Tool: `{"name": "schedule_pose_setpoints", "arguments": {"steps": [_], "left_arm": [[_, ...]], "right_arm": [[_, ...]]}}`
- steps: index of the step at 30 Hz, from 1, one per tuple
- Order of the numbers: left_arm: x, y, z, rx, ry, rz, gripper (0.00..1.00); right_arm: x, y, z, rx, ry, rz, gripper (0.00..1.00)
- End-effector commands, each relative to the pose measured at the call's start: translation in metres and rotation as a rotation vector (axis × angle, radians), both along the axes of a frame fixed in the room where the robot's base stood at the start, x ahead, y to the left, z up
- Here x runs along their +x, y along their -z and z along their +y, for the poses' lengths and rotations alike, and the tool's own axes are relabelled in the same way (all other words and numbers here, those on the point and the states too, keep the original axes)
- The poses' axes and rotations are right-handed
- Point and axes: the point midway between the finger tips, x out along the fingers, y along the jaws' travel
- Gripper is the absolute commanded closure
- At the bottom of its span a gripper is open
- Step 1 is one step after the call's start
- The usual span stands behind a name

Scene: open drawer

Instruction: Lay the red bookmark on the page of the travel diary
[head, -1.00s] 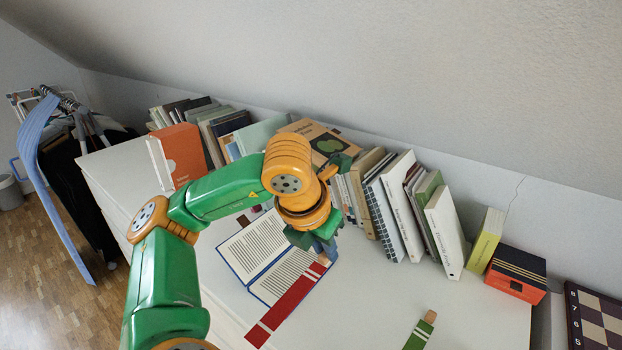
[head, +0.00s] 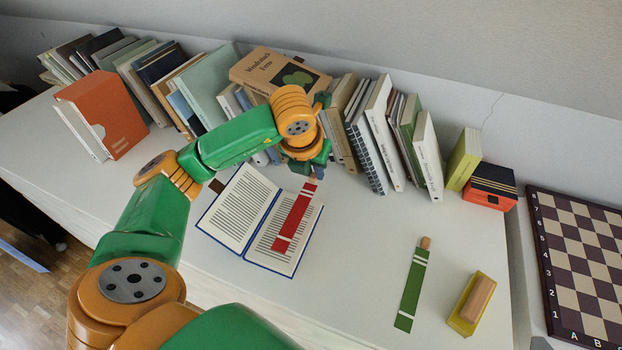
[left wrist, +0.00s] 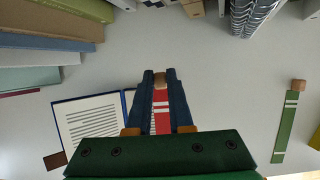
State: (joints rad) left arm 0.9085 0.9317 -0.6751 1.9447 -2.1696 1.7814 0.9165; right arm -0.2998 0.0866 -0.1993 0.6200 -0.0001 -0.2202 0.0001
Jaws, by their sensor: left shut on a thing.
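The travel diary (head: 233,222) lies open on the white surface, blue cover edges showing around two printed pages. It shows partly in the left wrist view (left wrist: 88,122), behind my gripper. My left gripper (head: 311,174) is beyond the diary's upper right corner. In the left wrist view its fingers (left wrist: 160,77) are shut on the tan end tab of the red bookmark (left wrist: 160,97). The bookmark (head: 295,216) stretches from the gripper over the right page, slanting down to the left. I cannot tell whether it touches the page. My right gripper is not in view.
A green bookmark (head: 410,290) and a yellow block with a tan top (head: 471,303) lie to the right. Books (head: 375,130) line the wall close behind my gripper. A chessboard (head: 585,265) is at far right. The surface between diary and green bookmark is clear.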

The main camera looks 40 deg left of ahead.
Motion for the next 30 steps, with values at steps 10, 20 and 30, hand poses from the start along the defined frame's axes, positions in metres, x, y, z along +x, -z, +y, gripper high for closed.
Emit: {"name": "schedule_pose_setpoints", "arguments": {"steps": [10, 20, 30], "left_arm": [[0.006, 0.041, 0.006, 0.001, 0.002, -0.001, 1.0], [0.006, 0.043, 0.006, 0.0, 0.002, -0.001, 0.65], [0.006, 0.041, 0.006, 0.0, 0.002, -0.001, 0.51]], "right_arm": [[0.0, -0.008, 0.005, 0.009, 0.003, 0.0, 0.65], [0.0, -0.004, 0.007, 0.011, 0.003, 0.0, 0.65], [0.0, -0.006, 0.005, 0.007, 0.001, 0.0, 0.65]]}}
